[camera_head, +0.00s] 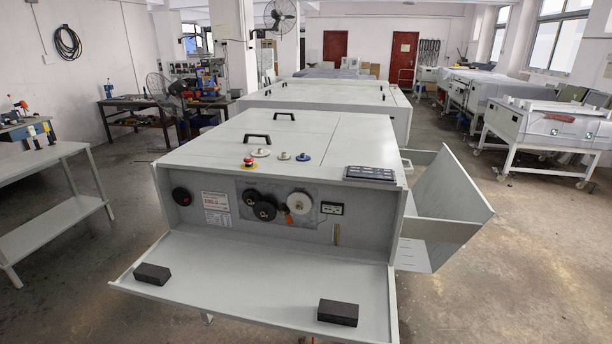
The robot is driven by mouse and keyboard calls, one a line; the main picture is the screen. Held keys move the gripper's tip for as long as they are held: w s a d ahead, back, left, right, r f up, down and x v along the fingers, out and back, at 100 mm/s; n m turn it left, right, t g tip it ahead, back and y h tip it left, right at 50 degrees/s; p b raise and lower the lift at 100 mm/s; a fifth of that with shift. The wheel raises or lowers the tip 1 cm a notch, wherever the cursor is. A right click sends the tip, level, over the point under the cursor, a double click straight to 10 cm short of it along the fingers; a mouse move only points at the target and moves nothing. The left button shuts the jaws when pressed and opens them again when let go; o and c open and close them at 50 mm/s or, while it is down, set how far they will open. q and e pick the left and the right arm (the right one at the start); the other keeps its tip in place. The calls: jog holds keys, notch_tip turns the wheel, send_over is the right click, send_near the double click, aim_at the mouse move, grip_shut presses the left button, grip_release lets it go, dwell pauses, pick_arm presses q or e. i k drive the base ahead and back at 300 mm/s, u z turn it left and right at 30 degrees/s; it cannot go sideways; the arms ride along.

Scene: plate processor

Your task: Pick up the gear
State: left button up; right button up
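Several round gear-like parts show on the plate processor (330,260). On its recessed front panel are two dark round wheels (265,211) close together and a white round wheel (299,203) to their right. On the top lie a small whitish disc (261,152), a small grey disc (283,156) and a blue-rimmed disc (303,157). Teeth are too small to make out, so I cannot tell which one is the gear. Neither of my grippers is in view.
The front flap (250,290) is folded down, with black blocks (152,274) and (338,312) on it. A red button (248,162) and a black panel (370,174) sit on top. A side flap (450,205) sticks out right. A grey table (50,210) stands left.

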aim_at(303, 158)
jog(key=k, duration=0.35)
jog(key=z, duration=1.75)
jog(key=i, duration=3.45)
jog(key=u, duration=4)
jog(key=i, duration=1.05)
jog(key=u, duration=0.15)
